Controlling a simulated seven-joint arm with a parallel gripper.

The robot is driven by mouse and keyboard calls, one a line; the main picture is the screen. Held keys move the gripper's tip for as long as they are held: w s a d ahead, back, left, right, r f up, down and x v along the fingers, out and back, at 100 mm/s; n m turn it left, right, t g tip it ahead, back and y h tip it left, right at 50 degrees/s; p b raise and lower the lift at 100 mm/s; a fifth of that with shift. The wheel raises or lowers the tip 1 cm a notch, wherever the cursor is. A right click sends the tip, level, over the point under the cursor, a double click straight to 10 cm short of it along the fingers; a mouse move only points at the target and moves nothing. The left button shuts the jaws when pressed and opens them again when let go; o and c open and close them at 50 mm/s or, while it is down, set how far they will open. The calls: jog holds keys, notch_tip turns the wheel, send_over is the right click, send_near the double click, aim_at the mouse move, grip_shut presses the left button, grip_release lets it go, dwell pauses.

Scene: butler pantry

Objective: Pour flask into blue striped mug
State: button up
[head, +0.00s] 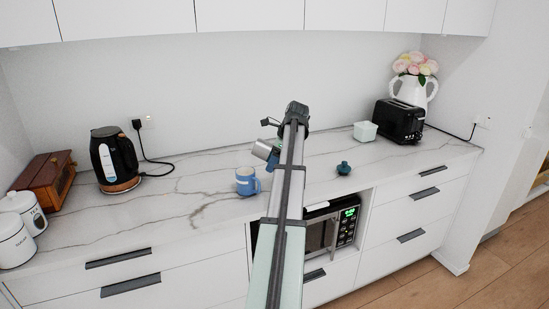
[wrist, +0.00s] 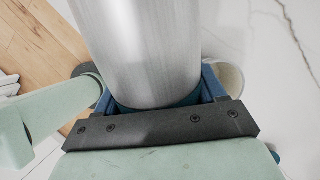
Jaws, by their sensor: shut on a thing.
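The flask (head: 262,149) is a silver cylinder, tilted, with its silver end toward the upper left in the head view. It fills the top middle of the wrist view (wrist: 140,45), with a teal band low on it. My gripper (wrist: 160,103) is shut on the flask, its blue fingers on either side; my arm hides part of the flask in the head view. The blue striped mug (head: 247,182) stands upright on the counter, below and slightly left of the flask and apart from it. A pale round rim beside the right finger in the wrist view may be the mug.
On the marble counter (head: 200,195), a black kettle (head: 113,158), wooden box (head: 45,180) and white canisters (head: 15,235) stand left. A small teal pot-like object (head: 343,168), pale bowl (head: 365,131), black toaster (head: 400,120) and flower jug (head: 411,90) are right. Upper cabinets overhang the back.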

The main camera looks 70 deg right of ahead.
jog(key=shift+w+a+f+t+y, duration=0.15)
jog(key=shift+w+f+t, duration=0.1)
jog(key=shift+f+t, duration=0.4)
jog(key=shift+w+d+f+t+y, duration=0.15)
jog(key=shift+w+f+t, duration=0.15)
jog(key=shift+t, duration=0.65)
jog(key=shift+r+t, duration=0.25)
jog(key=shift+t, duration=0.45)
jog(key=shift+r+t, duration=0.2)
jog(key=shift+t, duration=0.5)
jog(key=shift+y, duration=0.3)
jog(key=shift+s+r+t, duration=0.1)
jog(key=shift+t, duration=0.3)
jog(key=shift+r+t, duration=0.4)
jog(key=shift+t, duration=0.6)
jog(key=shift+a, duration=0.1)
jog(key=shift+r+t+y, duration=0.2)
jog(key=shift+r+t, duration=0.05)
jog(key=shift+t, duration=0.45)
jog(key=shift+r+t+y, duration=0.2)
jog(key=shift+r+t, duration=0.05)
jog(key=shift+t, duration=0.45)
